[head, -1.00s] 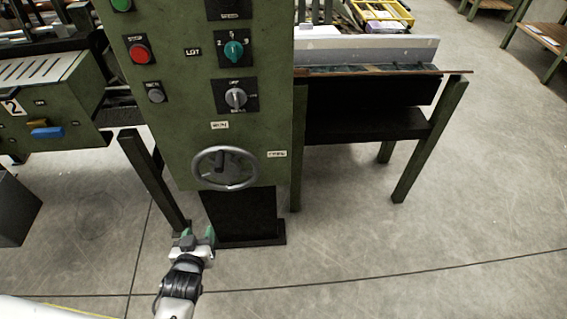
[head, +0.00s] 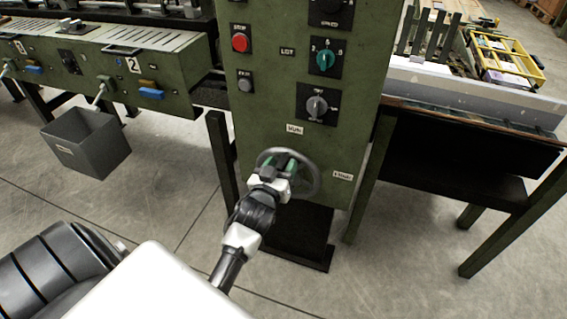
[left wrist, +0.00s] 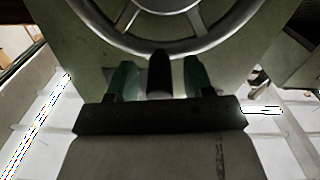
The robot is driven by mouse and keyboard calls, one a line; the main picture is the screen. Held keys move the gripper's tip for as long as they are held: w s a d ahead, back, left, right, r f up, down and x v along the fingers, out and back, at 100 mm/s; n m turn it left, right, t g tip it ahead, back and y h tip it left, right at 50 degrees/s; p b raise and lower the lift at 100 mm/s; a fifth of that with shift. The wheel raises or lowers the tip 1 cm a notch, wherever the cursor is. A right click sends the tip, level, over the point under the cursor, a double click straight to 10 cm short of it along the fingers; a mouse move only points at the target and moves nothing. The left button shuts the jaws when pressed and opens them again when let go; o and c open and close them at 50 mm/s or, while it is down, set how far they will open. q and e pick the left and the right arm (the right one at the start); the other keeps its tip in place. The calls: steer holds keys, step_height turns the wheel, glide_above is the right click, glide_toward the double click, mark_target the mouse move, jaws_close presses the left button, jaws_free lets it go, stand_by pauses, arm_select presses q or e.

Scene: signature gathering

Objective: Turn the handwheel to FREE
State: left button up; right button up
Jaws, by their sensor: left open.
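The grey handwheel (head: 316,182) is on the lower front of the green control cabinet (head: 262,115). A RUN label (head: 296,129) is above it and a FREE label (head: 343,176) is to its right. My left gripper (head: 279,167) is in front of the wheel, partly hiding its left and lower parts. In the left wrist view, the open green fingers stand either side of the wheel's dark handle (left wrist: 160,75), with gaps visible on both sides. The wheel rim (left wrist: 205,40) curves just beyond them. My right gripper is not in view.
Above the wheel are a grey rotary switch (head: 317,106), a teal knob (head: 326,60) and a red button (head: 240,43). Cabinet legs and a side table (head: 470,150) flank the space. Floor in front is open.

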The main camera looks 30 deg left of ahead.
arm_select(q)
steer(key=shift+x, duration=0.75)
jaws_close()
